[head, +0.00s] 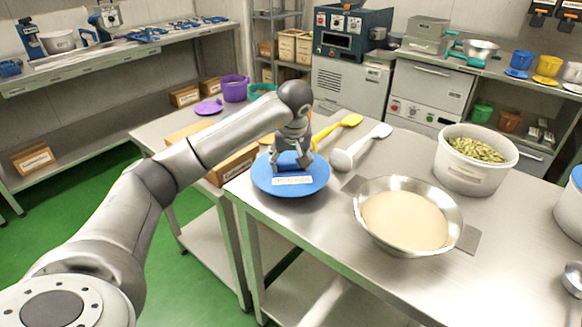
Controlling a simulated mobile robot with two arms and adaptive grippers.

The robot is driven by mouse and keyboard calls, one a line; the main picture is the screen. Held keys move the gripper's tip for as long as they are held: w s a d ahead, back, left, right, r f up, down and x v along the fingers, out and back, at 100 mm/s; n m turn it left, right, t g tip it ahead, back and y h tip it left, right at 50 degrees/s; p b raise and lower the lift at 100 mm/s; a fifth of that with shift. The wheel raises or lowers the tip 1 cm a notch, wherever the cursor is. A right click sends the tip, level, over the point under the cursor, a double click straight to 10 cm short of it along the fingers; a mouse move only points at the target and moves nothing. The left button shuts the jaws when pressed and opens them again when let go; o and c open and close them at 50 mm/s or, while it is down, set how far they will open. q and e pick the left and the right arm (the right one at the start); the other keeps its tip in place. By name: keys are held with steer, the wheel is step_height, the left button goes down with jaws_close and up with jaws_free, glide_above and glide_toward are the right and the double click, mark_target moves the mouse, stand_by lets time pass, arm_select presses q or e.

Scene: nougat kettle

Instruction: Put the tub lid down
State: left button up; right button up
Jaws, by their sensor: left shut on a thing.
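The blue round tub lid (312,185) with a white label on top is at the left end of the steel table, near its edge. My left gripper (291,164) comes down on it from above and is shut on its raised blue handle. The lid looks level. I cannot tell whether it rests on the tabletop or hangs just above it. A white tub of green nuts (464,178) stands open on the right of the table. My right gripper is not in view.
A metal bowl of cream-coloured mass (407,252) stands right of the lid. A white ladle or scoop (345,158) and a yellow spatula (345,124) lie behind it. Cardboard boxes (236,164) sit on the left bench. The table between ladle and nut tub is clear.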

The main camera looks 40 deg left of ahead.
arm_select(q)
step_height(320, 180, down, 3)
steer(key=shift+d+r, duration=0.1)
steer(key=shift+r, duration=0.1)
steer(key=shift+f, duration=0.15)
steer(key=o, duration=1)
steer(key=shift+s+d+r, duration=0.1)
steer(key=shift+r, duration=0.45)
steer(key=v, duration=1.1)
steer(key=shift+s, duration=0.1)
